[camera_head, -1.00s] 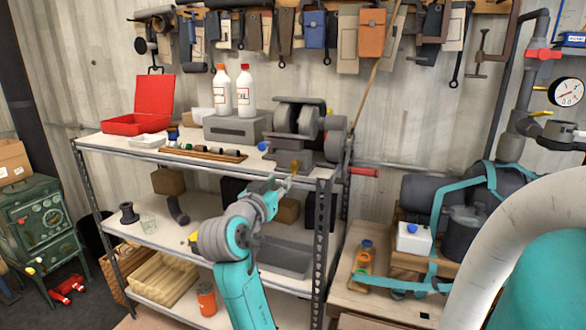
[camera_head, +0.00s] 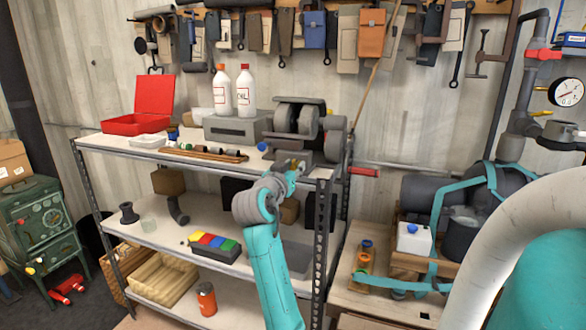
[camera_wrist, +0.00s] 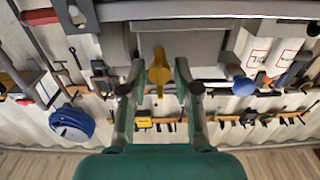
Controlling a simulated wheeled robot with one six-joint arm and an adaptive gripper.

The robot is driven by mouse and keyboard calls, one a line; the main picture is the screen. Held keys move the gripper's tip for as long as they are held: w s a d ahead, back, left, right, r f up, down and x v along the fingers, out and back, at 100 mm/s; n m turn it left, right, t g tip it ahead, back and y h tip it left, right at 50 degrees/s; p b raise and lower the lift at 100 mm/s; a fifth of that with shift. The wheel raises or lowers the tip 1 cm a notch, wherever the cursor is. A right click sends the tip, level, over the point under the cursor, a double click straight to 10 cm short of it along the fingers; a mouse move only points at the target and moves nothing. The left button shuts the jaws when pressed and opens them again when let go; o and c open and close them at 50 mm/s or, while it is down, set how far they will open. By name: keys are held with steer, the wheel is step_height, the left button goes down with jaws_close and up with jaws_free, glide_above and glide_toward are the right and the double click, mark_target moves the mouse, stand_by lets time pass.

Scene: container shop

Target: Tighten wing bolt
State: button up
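The yellow wing bolt (camera_wrist: 158,72) shows in the wrist view on the front of the grey bench machine, between my two fingers. My gripper (camera_wrist: 159,88) is open, with one finger on each side of the wing bolt and a visible gap to both. In the head view my gripper (camera_head: 290,180) is raised to the front of the grey machine (camera_head: 300,135), at the right end of the top shelf. There my wrist and fingers mostly hide the wing bolt.
A blue knob (camera_wrist: 243,86) lies to the right of my fingers in the wrist view. Two bottles (camera_head: 244,90), a grey case (camera_head: 235,125) and an open red box (camera_head: 150,108) stand on the top shelf. The shelf's right post (camera_head: 322,235) is close to my arm.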

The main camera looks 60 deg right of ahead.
jaws_close()
stand_by(0.3)
steer(key=m, duration=0.4)
steer(key=shift+s+m, duration=0.1)
steer(key=shift+m, duration=0.3)
steer(key=m, duration=0.4)
steer(key=shift+s+f+m, duration=0.1)
steer(key=shift+m, duration=0.2)
steer(key=shift+f+m, duration=0.2)
steer(key=shift+m, duration=3.9)
